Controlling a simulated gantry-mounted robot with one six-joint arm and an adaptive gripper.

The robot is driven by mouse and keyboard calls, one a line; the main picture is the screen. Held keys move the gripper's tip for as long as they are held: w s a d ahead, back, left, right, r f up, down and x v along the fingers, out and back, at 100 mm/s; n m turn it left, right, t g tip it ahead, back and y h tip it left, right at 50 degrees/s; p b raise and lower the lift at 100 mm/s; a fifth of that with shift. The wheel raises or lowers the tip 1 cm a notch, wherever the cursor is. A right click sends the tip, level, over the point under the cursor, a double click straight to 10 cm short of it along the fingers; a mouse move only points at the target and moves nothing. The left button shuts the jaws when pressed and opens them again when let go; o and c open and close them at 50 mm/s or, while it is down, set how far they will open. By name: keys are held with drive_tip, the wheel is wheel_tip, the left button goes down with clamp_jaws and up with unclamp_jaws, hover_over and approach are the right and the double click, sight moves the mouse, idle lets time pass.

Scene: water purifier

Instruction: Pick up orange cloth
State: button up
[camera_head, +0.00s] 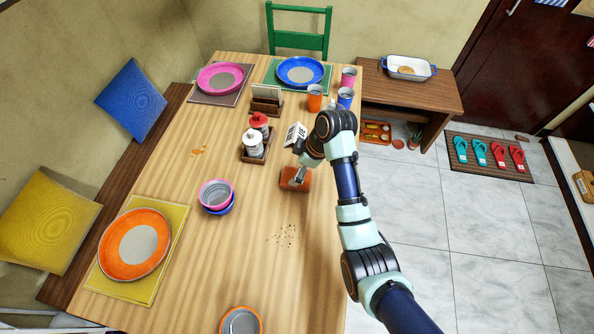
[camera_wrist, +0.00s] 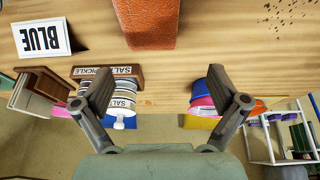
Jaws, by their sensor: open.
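The orange cloth (camera_head: 304,184) lies on the wooden table, partly hidden behind my gripper in the head view. In the wrist view, the orange cloth (camera_wrist: 147,22) shows at the top edge, cut off by the frame. My gripper (camera_head: 296,178) is right over the cloth or very close to it in the head view; the exact height is hard to tell. In the wrist view, my gripper (camera_wrist: 158,82) has its two fingers spread wide with nothing between them. The cloth is beyond the fingertips there.
A white card reading BLUE (camera_wrist: 42,38) stands near the cloth. Crumbs (camera_head: 287,235) lie in front. Cups (camera_head: 314,98) and plates (camera_head: 300,71) are at the back.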

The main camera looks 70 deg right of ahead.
drive_tip(key=shift+s+d, duration=0.85)
drive_tip(key=shift+s, duration=0.3)
drive_tip(key=shift+b+x, duration=0.6)
drive_tip(key=shift+x, duration=0.85)
drive_tip(key=b+x, duration=0.1)
drive_tip(key=x, duration=0.2)
drive_tip(key=b+x, duration=0.1)
drive_tip(key=shift+s+a+f+b, duration=0.1)
drive_tip(key=shift+s+f+b, duration=0.1)
drive_tip(key=shift+f+b, duration=0.2)
drive_tip(key=shift+w+f, duration=0.2)
drive_tip(key=shift+f, duration=0.25)
drive_tip(key=shift+c, duration=0.2)
